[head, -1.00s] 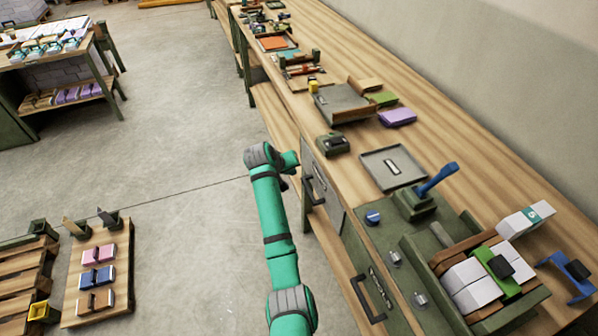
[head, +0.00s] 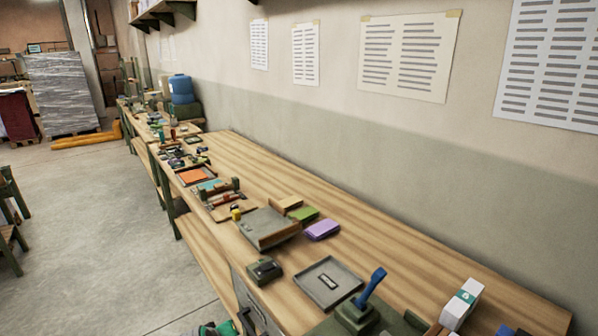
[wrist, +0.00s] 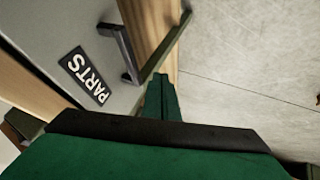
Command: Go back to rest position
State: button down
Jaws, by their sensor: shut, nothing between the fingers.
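My gripper (wrist: 160,97) shows in the wrist view as dark green fingers pressed together with nothing between them. It points at the floor and the wooden edge beside a grey drawer front (wrist: 60,55) labelled PARTS. A dark drawer handle (wrist: 120,52) is close to the left of the fingertips; I cannot tell the exact gap. In the head view only a small teal piece of my arm shows at the bottom edge, and the gripper itself is out of that picture.
A long wooden workbench (head: 375,245) runs along the wall. On it are a grey tray (head: 328,284), a blue-handled lever device (head: 357,313), a purple pad (head: 322,230) and a white box (head: 461,304). Open concrete floor (head: 85,215) lies to the left.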

jog(key=s+d+f+m+t+y, duration=0.15)
jog(key=s+d+f, duration=0.35)
jog(key=s+f, duration=0.55)
jog(key=s+d+m+t, duration=0.1)
jog(key=s+d, duration=0.3)
jog(key=s, duration=0.3)
jog(key=s+d+t, duration=0.1)
jog(key=s+d, duration=0.2)
jog(key=s, duration=0.4)
jog(key=s+d+r+m+t, duration=0.1)
jog(key=s+d+r, duration=0.2)
jog(key=s+r, duration=0.3)
jog(key=s+d+r+m+t, duration=0.1)
jog(key=s+d+r, duration=0.3)
jog(key=s, duration=0.5)
jog(key=s+d+r+m+t+h, duration=0.1)
jog(key=s+d+r, duration=0.3)
jog(key=s+r, duration=0.4)
jog(key=shift+s+d+r+m+t, duration=0.2)
jog(key=shift+s+r+m+t, duration=0.15)
jog(key=shift+m+t, duration=0.15)
